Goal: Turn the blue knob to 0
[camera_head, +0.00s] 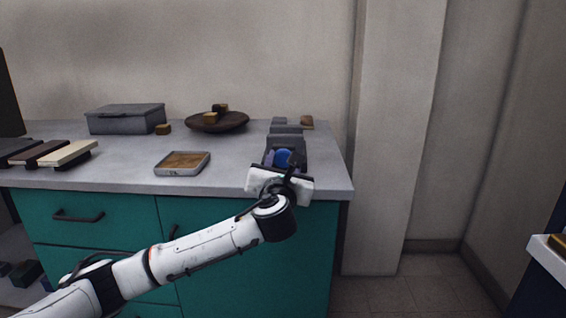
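The blue knob (283,157) is on the front of a dark grey device (287,141) near the right end of the counter. My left gripper (283,170) is right in front of the knob and covers its lower part. The fingers are dark and small here, so I cannot tell whether they touch the knob or how far apart they are. The knob's pointer and any 0 mark cannot be made out. My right gripper is not in view.
The grey counter (120,178) holds a shallow tray (183,172), a brown bowl (230,126) with small blocks, a grey lidded box (126,130) and books (66,154). Small items stand behind the device. Free counter lies left of the device.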

